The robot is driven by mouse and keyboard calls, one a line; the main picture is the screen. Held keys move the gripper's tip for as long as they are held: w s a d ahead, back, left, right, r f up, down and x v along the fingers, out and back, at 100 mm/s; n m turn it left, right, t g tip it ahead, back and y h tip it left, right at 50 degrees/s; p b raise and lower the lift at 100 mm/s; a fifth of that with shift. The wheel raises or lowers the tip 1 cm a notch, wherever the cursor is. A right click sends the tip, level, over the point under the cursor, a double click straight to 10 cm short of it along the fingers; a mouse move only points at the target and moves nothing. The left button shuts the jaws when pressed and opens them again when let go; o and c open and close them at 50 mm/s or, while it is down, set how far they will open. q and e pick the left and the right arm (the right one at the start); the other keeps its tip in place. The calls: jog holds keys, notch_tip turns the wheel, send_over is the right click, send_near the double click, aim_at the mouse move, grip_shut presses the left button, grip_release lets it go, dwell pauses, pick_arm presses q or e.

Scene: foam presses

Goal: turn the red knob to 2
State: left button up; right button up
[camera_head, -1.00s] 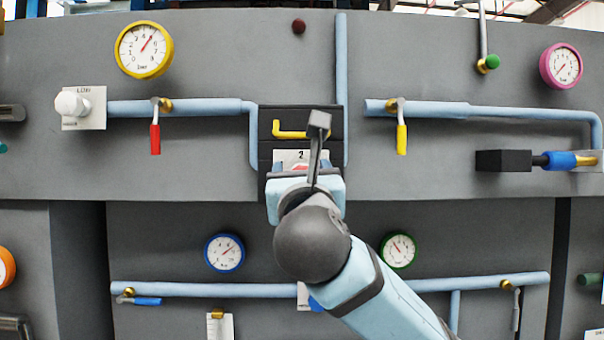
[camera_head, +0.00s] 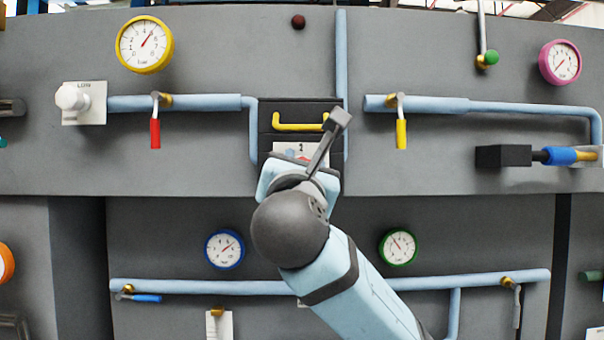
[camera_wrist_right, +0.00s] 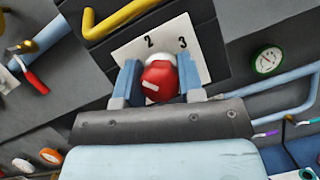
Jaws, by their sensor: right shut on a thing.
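The red knob (camera_wrist_right: 158,80) sits between the two light-blue fingers of my right gripper (camera_wrist_right: 159,84), which is shut on it. A short white mark shows on the knob's face, toward its lower left in the right wrist view. I cannot tell which number it points to. Behind the knob is a white plate (camera_wrist_right: 198,62) showing 2 and 3. In the head view the plate (camera_head: 285,150) shows its 2 above my right gripper (camera_head: 298,168), which hides the knob. The gripper is tilted clockwise there. My left gripper is not in view.
A yellow handle (camera_head: 298,127) on a dark drawer front is just above the plate, close to my right wrist. A light-blue pipe (camera_head: 341,70) runs up beside it. Red (camera_head: 155,133) and yellow (camera_head: 401,134) levers hang to either side, clear of the arm.

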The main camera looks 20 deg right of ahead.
jog(key=m+g+h, duration=0.1)
jog(key=m, duration=0.2)
jog(key=m+g+h+b, duration=0.1)
jog(key=m, duration=0.2)
jog(key=shift+m+g+h+b, duration=0.5)
jog(key=shift+m+g, duration=0.4)
jog(key=shift+m, duration=1.1)
jog(key=o, duration=0.9)
jog(key=b+v, duration=0.3)
jog(key=v, duration=1)
jog(key=shift+s+a+b, duration=0.2)
jog(key=shift+s+b, duration=0.15)
